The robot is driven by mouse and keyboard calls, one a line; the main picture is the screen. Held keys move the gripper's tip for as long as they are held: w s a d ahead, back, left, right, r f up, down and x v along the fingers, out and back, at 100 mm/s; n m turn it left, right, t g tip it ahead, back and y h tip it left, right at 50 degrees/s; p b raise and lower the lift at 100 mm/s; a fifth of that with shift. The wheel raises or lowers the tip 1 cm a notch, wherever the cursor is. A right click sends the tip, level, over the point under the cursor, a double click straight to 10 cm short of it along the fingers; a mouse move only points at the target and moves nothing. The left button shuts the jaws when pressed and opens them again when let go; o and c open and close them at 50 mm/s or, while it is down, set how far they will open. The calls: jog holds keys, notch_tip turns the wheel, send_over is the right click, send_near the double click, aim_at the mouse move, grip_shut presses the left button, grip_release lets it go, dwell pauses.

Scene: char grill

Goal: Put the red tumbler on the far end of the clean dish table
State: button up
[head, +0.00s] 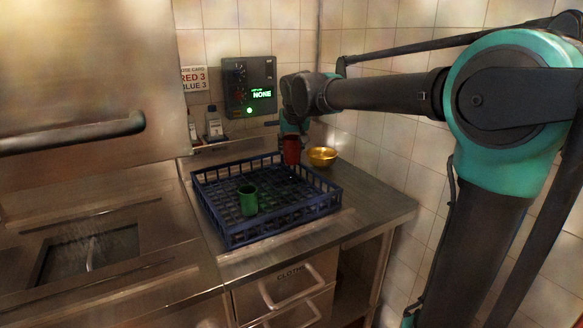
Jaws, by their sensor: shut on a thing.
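The red tumbler (291,151) is at the back right of the blue dish rack, near the rack's rear rim. My gripper (291,134) is above it, pointing down and shut on it. The fingers are small and partly hidden in this view. I cannot tell whether the tumbler's base touches the rack or hangs above it. The clean dish table (381,211) is the steel counter under and to the right of the rack. Its right end is bare except for a golden bowl near the back.
The blue rack (227,238) holds a green tumbler (248,201). The golden bowl (322,156) stands close to the right of the red tumbler. A tiled wall (397,170) borders the table's right side. Bottles (213,125) stand behind the rack. A control panel reads NONE (248,88).

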notch_tip(320, 180, up, 5)
jog(key=shift+f, duration=0.1)
jog(key=shift+r, duration=0.3)
jog(key=shift+w+d+r, duration=0.15)
jog(key=shift+d+r, duration=0.05)
jog(key=shift+d, duration=0.15)
jog(key=w+d+m, duration=0.1)
jog(key=w+d, duration=0.2)
jog(key=d, duration=1.1)
jog(key=w+d, duration=0.3)
jog(key=d, duration=1)
jog(key=shift+h, duration=0.4)
notch_tip(320, 180, down, 20)
jog(key=shift+d+f, duration=0.1)
jog(key=shift+f, duration=0.15)
jog(key=o, duration=1.2)
jog(key=shift+f, duration=0.1)
